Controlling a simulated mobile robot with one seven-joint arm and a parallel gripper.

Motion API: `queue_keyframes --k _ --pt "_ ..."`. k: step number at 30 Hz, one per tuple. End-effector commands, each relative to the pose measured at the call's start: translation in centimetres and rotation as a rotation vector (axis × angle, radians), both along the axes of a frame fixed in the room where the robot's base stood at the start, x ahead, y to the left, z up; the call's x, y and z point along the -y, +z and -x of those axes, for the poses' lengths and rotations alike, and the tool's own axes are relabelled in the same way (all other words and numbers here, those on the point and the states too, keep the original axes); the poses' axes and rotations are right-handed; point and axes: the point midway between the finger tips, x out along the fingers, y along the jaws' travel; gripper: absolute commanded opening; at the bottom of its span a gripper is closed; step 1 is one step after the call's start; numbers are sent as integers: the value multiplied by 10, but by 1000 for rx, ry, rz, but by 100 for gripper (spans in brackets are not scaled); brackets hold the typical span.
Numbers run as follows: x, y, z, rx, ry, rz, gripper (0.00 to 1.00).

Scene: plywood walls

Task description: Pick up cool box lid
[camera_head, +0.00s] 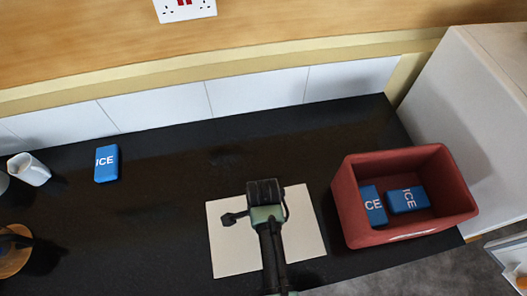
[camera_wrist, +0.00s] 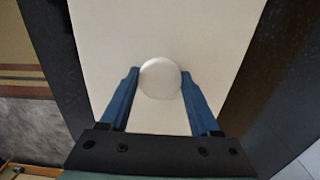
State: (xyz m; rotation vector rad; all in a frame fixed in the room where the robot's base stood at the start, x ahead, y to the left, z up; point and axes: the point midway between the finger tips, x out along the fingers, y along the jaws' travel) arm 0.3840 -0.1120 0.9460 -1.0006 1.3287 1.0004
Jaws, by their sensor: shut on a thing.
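The cool box lid (camera_head: 229,255) is a flat cream rectangle on the dark counter, left of the red cool box. In the wrist view the lid (camera_wrist: 110,45) fills the middle, with a round pale knob (camera_wrist: 160,79) on it. My gripper (camera_wrist: 160,82) has its two blue fingers on either side of the knob, shut on it. In the head view my arm and wrist (camera_head: 265,205) are over the lid and hide its middle and the knob. I cannot tell whether the lid touches the counter.
The open red cool box (camera_head: 349,205) stands at the right with two blue ice packs (camera_head: 408,200) inside. Another ice pack (camera_head: 106,163) lies at the back left. A white cup (camera_head: 30,170) and a round wooden item (camera_head: 14,258) are at the far left. A grey-white block (camera_head: 465,95) stands behind the box.

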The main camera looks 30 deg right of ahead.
Motion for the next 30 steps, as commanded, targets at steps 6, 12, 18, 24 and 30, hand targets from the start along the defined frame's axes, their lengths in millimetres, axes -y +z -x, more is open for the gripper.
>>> queue_keyframes --k 6,12,18,24,30 --pt "0 0 0 0 0 0 0" --pt "0 1 -1 1 0 0 0" --pt "0 12 -2 4 0 1 0" --pt "1 46 -2 7 0 2 0" --pt "1 81 -2 6 0 2 0"
